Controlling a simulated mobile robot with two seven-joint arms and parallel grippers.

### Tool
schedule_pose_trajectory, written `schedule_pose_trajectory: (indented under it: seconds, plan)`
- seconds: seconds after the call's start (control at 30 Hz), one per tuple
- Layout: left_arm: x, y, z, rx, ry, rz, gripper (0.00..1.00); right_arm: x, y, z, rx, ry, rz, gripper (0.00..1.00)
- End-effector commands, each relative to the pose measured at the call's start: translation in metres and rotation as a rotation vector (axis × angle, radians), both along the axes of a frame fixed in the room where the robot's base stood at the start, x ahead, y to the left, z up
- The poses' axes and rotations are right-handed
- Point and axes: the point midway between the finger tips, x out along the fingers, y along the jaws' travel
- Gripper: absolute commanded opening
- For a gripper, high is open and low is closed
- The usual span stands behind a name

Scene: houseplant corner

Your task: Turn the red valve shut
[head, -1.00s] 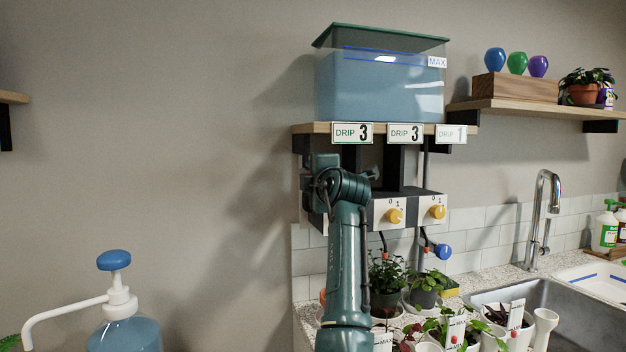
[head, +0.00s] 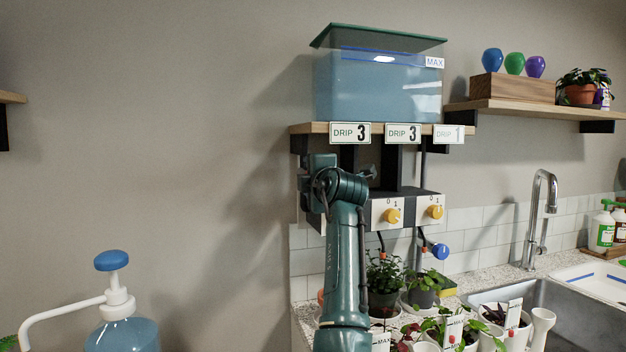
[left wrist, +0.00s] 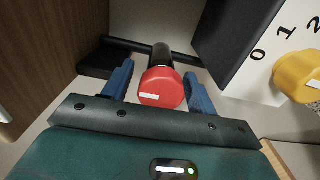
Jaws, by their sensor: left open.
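In the left wrist view, the red valve knob (left wrist: 161,87) sits at the end of a black pipe, with a short white mark on its face. My left gripper (left wrist: 158,75) is open, with one blue finger on each side of the knob. A small gap shows on the left; on the right the finger is very close, and I cannot tell whether it touches. In the head view my left arm (head: 345,250) reaches up to the valve panel and hides the red valve and the fingers. My right gripper is not in view.
Yellow knobs (head: 391,216) sit on white 0–1 plates right of my arm; one is close in the wrist view (left wrist: 300,76). A water tank (head: 378,85) stands above on a shelf. Potted plants (head: 383,285) crowd the counter below.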

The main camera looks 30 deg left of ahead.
Motion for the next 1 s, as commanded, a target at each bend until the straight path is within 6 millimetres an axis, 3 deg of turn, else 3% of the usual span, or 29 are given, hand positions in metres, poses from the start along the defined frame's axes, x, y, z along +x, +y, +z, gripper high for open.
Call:
schedule_pose_trajectory:
  seconds: [0.17, 0.6, 1.0]
  plan:
    - [-0.011, -0.015, -0.002, -0.001, -0.001, -0.002, 0.58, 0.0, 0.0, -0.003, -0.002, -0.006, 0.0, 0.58]
    - [-0.071, -0.084, -0.002, -0.001, -0.002, -0.001, 0.58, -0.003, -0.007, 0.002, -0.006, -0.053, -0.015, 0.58]
    - [-0.085, -0.1, 0.0, -0.001, 0.001, 0.0, 0.58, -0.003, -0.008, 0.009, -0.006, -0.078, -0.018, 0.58]
